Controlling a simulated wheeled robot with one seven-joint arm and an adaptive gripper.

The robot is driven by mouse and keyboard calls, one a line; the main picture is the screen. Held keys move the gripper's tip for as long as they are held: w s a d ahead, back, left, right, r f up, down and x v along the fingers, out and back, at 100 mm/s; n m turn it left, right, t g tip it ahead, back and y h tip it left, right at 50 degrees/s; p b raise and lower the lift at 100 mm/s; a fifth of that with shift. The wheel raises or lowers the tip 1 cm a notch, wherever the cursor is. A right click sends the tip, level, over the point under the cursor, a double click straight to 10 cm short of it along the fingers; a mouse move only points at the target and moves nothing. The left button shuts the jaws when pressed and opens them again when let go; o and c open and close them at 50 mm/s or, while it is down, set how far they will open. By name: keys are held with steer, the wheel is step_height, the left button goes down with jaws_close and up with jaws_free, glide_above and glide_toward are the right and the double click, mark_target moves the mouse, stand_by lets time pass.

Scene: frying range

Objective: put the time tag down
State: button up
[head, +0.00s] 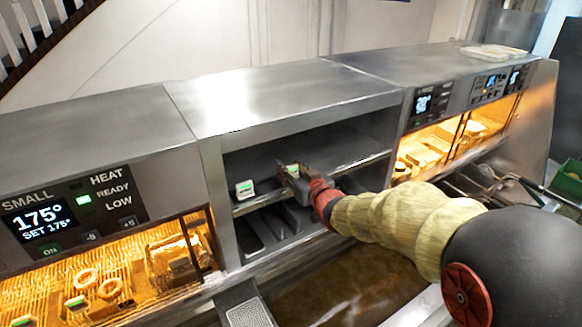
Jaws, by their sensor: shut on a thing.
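My gripper (287,173) reaches from the right into the open middle bay and is shut on a time tag (292,168). This tag is small and white with a green face. It shows at the fingertips, at the height of the upper shelf (266,199). I cannot tell whether it touches the shelf, since the gripper covers its lower part. A second, similar tag (244,189) stands upright on the shelf to the left, apart from my gripper.
A lit fry bay (130,270) with baskets and rings is at left, with more green-faced tags in it. Another lit bay (425,150) is at right. The bay's left wall (218,200) and steel top (270,95) enclose the shelf. Brown oil (335,285) lies below my arm.

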steer(key=shift+s+r, duration=0.1)
steer(key=shift+s, duration=0.05)
steer(key=o, duration=0.9)
steer(key=shift+o, duration=0.4)
